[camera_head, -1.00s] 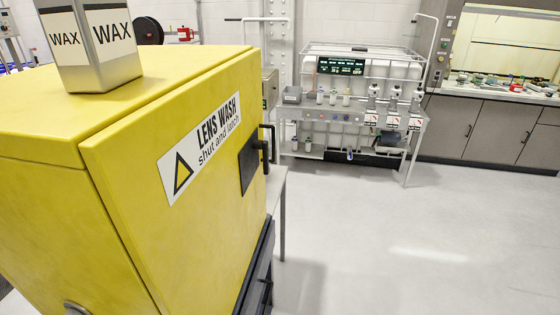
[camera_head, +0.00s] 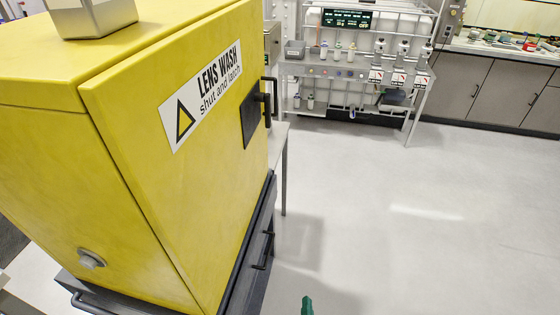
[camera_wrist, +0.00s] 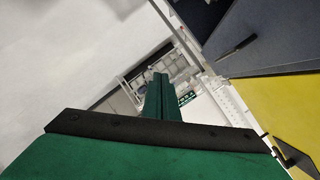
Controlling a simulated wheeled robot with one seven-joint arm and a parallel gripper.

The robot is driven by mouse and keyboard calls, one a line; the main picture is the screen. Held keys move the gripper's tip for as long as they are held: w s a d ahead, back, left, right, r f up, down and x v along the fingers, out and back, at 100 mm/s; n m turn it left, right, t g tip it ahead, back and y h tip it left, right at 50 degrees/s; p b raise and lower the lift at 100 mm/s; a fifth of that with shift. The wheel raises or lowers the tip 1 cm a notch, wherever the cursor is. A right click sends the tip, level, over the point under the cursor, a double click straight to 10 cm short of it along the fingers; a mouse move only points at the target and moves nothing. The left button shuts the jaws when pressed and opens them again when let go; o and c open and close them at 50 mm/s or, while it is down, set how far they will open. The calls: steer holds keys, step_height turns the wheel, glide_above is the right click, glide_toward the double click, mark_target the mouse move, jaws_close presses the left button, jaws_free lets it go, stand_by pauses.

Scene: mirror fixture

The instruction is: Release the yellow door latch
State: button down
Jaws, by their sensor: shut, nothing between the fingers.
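The yellow cabinet (camera_head: 60,160) fills the left of the head view, with its door (camera_head: 190,190) labelled LENS WASH, "shut and latch". The door looks closed. Its black latch handle (camera_head: 268,97) stands out from a dark plate (camera_head: 250,115) near the door's far edge. In the wrist view the yellow door (camera_wrist: 283,105) is at the right, with a black handle (camera_wrist: 290,154) at the lower right. My gripper (camera_head: 307,306) shows only as a green tip at the bottom of the head view, well short of the latch. In the wrist view its green fingers (camera_wrist: 160,92) are together and empty.
A dark stand (camera_head: 255,250) with a black handle lies under the cabinet. A metal container (camera_head: 92,15) sits on the cabinet top. A wire-framed bench (camera_head: 350,70) with bottles and grey cupboards (camera_head: 485,85) stand at the back. The floor at right is clear.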

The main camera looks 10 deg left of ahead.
steer(key=w+a+r+y, duration=0.25)
steer(key=w+r, duration=0.25)
steer(key=w, duration=0.3)
steer(key=w+a+r+m+g+y, duration=0.1)
steer(key=w+r+y, duration=0.2)
steer(key=w+r, duration=0.35)
steer(key=w+a+r+y, duration=0.1)
steer(key=w+r+y, duration=0.15)
steer(key=w, duration=0.75)
steer(key=w+a+r+n+g+y, duration=0.1)
steer(key=w+r+n+g+y, duration=0.1)
steer(key=r, duration=1.4)
steer(key=w+r+n+g+y, duration=0.3)
steer(key=r+g+y, duration=0.1)
steer(key=r, duration=1.2)
steer(key=shift+a+y, duration=0.4)
steer(key=shift+y, duration=0.2)
steer(key=shift+a, duration=0.15)
steer(key=x, duration=0.9)
steer(key=shift+w+a, duration=0.15)
steer(key=shift+a, duration=0.2)
steer(key=shift+a, duration=0.1)
